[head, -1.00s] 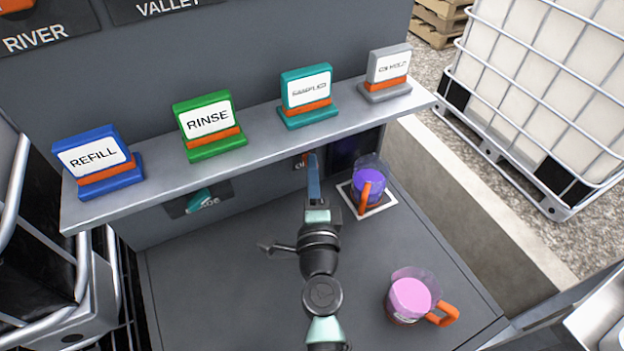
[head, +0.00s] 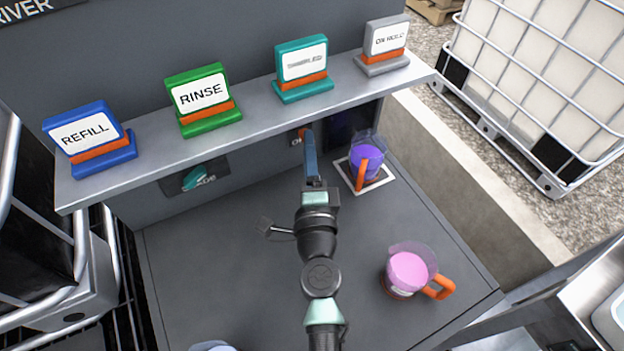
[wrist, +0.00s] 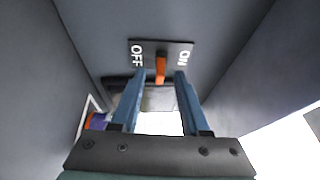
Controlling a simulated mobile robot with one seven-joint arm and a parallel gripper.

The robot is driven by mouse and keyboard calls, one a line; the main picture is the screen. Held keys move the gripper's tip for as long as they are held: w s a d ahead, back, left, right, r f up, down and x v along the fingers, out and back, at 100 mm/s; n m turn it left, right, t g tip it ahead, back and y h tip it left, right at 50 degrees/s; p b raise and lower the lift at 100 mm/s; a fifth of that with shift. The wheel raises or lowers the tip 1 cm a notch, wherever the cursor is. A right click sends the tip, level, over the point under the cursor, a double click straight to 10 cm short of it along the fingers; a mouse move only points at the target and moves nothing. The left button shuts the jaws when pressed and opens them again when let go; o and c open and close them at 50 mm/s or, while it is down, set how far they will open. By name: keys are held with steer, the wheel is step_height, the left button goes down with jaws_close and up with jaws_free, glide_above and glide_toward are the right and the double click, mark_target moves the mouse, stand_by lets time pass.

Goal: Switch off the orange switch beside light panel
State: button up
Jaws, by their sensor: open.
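The orange switch (wrist: 160,69) shows in the wrist view as a small lever on a dark plate (wrist: 178,47) marked OFF on the left and ON on the right. The lever stands about midway between the two words in that view, so I cannot tell its setting. In the head view only a bit of the orange switch (head: 303,133) shows under the shelf, mostly hidden by my gripper. The dark light panel (head: 345,128) is to its right. My gripper (wrist: 163,76) is open, its two blue fingers on either side of the lever, with no clear contact. My gripper also shows in the head view (head: 309,145).
A jug with purple content (head: 366,160) stands on a white-framed mat right of my gripper. A jug with pink content (head: 408,270) stands nearer. A shelf (head: 250,125) with several signs overhangs. A teal knob (head: 194,178) is at left.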

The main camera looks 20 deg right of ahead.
steer(key=r+b+v, duration=0.1)
steer(key=b+v, duration=0.2)
steer(key=v, duration=0.8)
steer(key=shift+s+f, duration=0.45)
